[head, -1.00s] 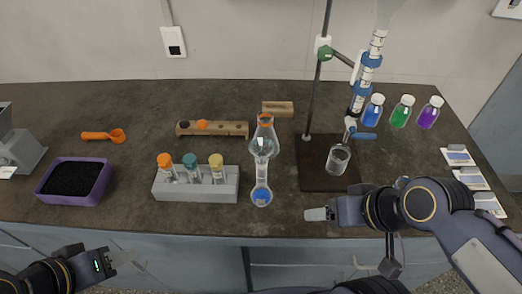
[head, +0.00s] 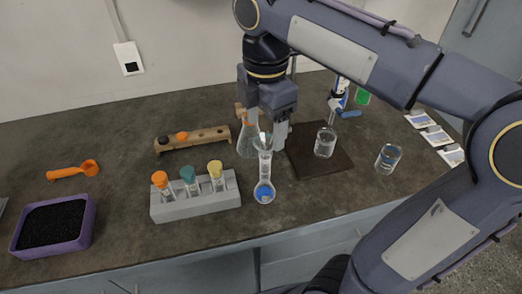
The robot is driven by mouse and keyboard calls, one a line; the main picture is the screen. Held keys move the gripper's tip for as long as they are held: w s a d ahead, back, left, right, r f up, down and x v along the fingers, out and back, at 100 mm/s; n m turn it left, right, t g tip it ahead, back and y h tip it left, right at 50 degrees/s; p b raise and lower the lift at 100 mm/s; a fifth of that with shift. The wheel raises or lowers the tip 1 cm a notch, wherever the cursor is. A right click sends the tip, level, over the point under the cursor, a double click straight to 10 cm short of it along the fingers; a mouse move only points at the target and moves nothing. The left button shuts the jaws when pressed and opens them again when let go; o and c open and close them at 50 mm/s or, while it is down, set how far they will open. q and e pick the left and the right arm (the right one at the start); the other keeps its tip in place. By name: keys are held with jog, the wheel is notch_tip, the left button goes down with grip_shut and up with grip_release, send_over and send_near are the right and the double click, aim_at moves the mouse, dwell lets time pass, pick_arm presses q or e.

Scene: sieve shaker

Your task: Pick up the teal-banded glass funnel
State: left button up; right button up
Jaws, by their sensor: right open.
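A clear glass piece (head: 263,143), seemingly the funnel, shows at the top of the narrow neck of a small flask with blue at its base (head: 264,191). I cannot make out a teal band on it. My right gripper (head: 273,132) points down just behind and above this glass. It is open, with one pale finger showing to the right of the glass; the other finger is hard to make out. A conical glass flask (head: 248,138) stands close behind, partly covered by the gripper. My left gripper is out of view.
A grey rack (head: 196,206) with orange, teal and yellow capped tubes stands left of the flask. A wooden block (head: 195,139) is behind it. A glass vessel on a dark stand base (head: 318,165) and a beaker (head: 388,158) are right. A purple tray (head: 88,222) is far left.

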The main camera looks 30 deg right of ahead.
aim_at(266, 142)
notch_tip(266, 142, down, 6)
jog(key=shift+w+d+r, duration=0.1)
jog(key=shift+d+r, duration=0.05)
jog(key=c, duration=1.1)
jog(key=shift+r, duration=0.15)
